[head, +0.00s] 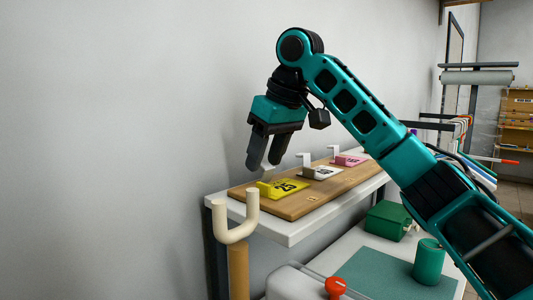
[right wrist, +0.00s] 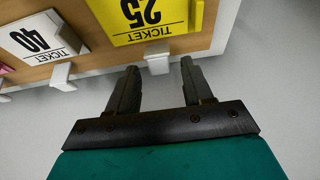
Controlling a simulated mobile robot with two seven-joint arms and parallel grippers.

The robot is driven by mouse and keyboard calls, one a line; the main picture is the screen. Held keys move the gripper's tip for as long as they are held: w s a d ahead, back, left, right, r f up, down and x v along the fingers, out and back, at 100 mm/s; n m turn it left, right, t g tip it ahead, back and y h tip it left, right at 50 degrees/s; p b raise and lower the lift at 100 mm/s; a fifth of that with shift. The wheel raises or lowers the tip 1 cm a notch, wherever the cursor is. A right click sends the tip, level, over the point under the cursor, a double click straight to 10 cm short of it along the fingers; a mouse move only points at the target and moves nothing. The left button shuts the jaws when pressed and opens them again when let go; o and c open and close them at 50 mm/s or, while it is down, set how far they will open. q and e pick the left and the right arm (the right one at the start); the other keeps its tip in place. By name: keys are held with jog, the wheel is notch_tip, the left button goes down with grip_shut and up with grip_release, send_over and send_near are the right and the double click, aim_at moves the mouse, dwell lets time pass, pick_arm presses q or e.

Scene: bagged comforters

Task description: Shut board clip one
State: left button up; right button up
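A wooden board (head: 310,203) lies on a white shelf (head: 283,229) against the wall. It holds a yellow ticket marked 25 (head: 284,189), a white ticket marked 40 (head: 322,172) and a pink ticket (head: 349,160). A pale clip (right wrist: 157,63) is at the edge of the yellow ticket, partly hidden by my fingers in the head view. Pale clips stand up by the white (head: 305,159) and pink (head: 333,152) tickets. My right gripper (head: 264,164) is open, pointing down at the yellow ticket's clip. In the right wrist view that clip shows between the fingertips; contact is unclear.
A cream forked post (head: 238,234) stands in front of the shelf's left end. Below are a green box (head: 387,221), a green cylinder (head: 428,262), a green mat (head: 375,279) and a red knob (head: 335,287). A rail with hangers stands at the right.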

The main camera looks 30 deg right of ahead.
grip_shut()
dwell(0.3)
